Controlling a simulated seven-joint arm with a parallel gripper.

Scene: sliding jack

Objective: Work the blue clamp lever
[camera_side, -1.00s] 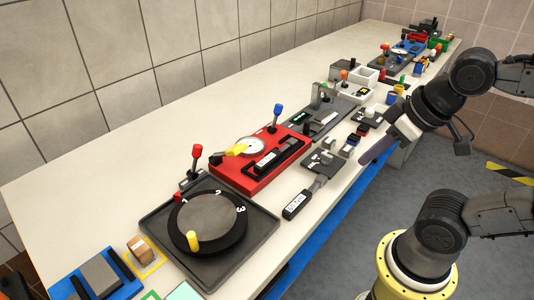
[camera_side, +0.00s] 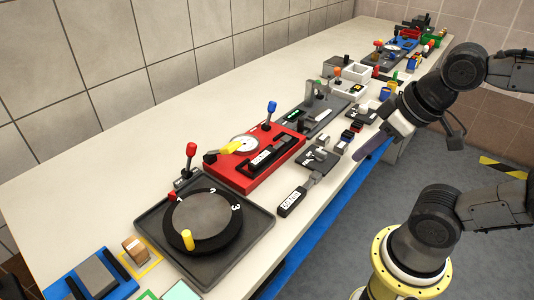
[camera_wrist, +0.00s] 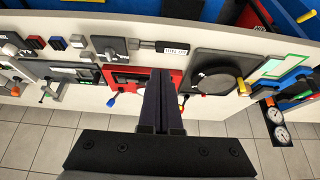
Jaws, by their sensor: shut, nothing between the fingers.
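The blue-tipped lever (camera_side: 272,107) stands upright at the back right end of the red fixture (camera_side: 222,180). In the wrist view the lever's blue tip (camera_wrist: 111,101) shows to the left of my fingers. The red fixture also carries a round dial (camera_side: 244,144) and a yellow handle (camera_side: 230,148).
A black turntable (camera_side: 204,220) with a yellow peg and a red-tipped lever (camera_side: 191,149) stand left of the red fixture. A grey slide with a black handle (camera_side: 292,202) lies in front. More fixtures crowd the bench's far end. The back strip of bench (camera_side: 150,140) is clear.

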